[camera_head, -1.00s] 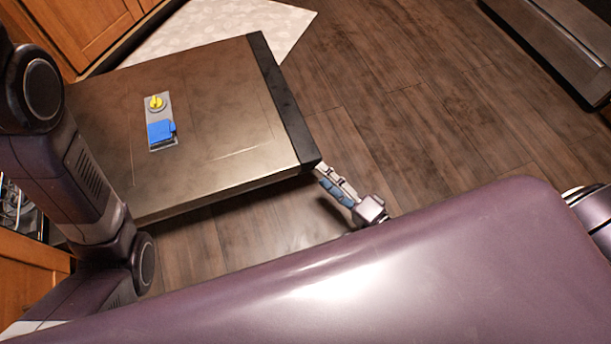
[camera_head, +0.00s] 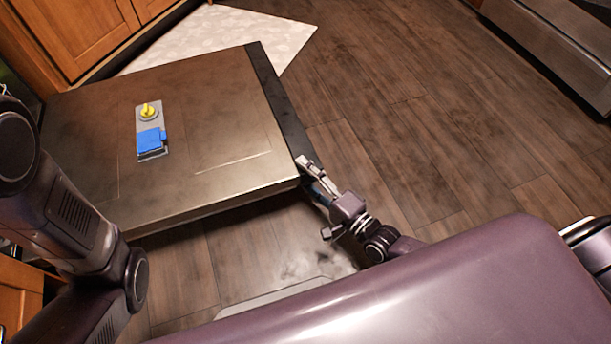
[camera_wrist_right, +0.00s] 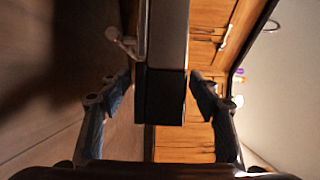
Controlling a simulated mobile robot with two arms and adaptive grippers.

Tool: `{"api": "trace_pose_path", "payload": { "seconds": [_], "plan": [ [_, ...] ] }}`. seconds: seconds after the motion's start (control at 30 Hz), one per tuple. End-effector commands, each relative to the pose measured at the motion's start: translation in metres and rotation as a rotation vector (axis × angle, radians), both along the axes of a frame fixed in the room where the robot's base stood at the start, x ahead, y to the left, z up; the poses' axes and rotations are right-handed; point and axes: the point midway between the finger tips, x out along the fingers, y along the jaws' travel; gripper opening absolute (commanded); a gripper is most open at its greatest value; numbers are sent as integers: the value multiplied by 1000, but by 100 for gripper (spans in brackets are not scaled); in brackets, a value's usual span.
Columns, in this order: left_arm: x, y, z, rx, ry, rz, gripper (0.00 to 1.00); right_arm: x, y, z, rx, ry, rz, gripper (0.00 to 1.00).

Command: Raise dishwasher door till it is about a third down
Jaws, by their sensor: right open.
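The dishwasher door (camera_head: 215,110) lies lowered, close to level, with its inner face up. A detergent dispenser with a blue flap (camera_head: 151,141) and a yellow knob (camera_head: 148,111) sits on that face. My right gripper (camera_head: 306,172) is at the near corner of the door's dark outer edge (camera_head: 281,105). In the right wrist view, the fingers of my right gripper (camera_wrist_right: 160,88) stand apart on either side of the door's edge (camera_wrist_right: 165,97). I cannot tell if either finger touches it. My left arm is at the left of the head view, but its gripper is out of sight.
Wooden cabinets (camera_head: 75,35) stand at the upper left, with a pale mat (camera_head: 235,38) on the floor beside them. A metallic appliance (camera_head: 560,45) is at the upper right. The wood floor (camera_head: 430,110) right of the door is clear.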

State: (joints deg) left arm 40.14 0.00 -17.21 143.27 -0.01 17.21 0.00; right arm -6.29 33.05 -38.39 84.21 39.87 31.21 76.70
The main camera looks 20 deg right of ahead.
Motion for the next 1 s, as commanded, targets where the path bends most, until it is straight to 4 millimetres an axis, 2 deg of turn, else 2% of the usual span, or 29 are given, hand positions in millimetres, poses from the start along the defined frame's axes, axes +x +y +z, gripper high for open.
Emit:
{"api": "trace_pose_path", "payload": {
  "seconds": [0.23,0.73,1.0],
  "plan": [
    [0,0,0,0,0,0,0,1,0,0,0,0,0,55],
    [0,0,0,1,0,0,0,0,0,0,0,1,0,0],
    [0,0,6,0,-2,0,0,0,0,6,-6,1,0,0]
  ]
}}
